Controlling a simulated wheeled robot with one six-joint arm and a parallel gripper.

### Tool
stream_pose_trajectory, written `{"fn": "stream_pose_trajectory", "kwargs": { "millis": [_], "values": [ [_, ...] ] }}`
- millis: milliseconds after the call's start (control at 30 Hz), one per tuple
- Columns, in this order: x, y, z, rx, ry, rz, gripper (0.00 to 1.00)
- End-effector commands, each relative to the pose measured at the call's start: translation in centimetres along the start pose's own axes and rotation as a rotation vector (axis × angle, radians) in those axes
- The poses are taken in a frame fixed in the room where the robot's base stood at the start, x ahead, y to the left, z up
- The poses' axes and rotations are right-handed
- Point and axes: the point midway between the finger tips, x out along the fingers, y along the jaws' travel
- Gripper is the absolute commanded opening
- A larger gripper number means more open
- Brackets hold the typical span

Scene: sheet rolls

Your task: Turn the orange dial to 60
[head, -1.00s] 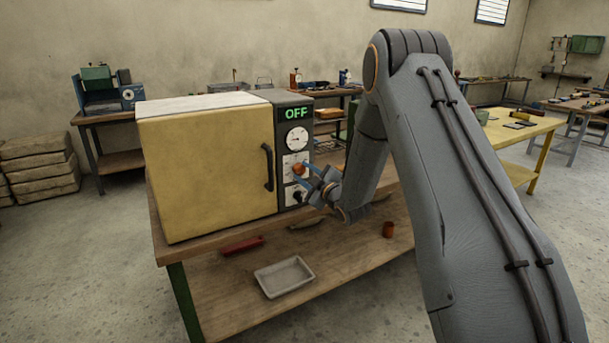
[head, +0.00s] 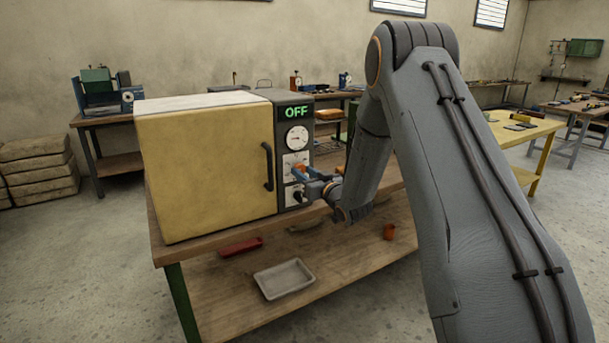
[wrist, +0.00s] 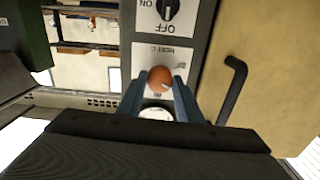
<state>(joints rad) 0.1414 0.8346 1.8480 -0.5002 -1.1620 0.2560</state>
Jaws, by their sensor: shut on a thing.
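The orange dial (wrist: 160,77) sits on the light panel of the yellow oven, and a pale mark shows near its edge in the wrist view. My gripper (wrist: 158,85) has its two blue fingers on either side of the dial, shut on it. In the head view my gripper (head: 302,172) reaches the panel from the right, and its fingers hide most of the dial. The number the dial points to cannot be read.
The oven (head: 205,165) stands on a wooden bench, with a black door handle (head: 267,167) left of the panel. The display (head: 296,113) reads OFF above a round gauge (head: 297,138). A black switch (wrist: 168,8) is marked OFF. A tray (head: 284,279) lies on the lower shelf.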

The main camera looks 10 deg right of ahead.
Motion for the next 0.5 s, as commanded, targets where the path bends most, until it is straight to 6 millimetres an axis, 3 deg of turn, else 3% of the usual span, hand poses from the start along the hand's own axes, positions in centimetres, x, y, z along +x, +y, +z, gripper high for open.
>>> {"fn": "stream_pose_trajectory", "kwargs": {
  "millis": [500],
  "values": [
    [-0.04,-0.06,0.05,0.491,-0.002,0.001,0.10]
  ]
}}
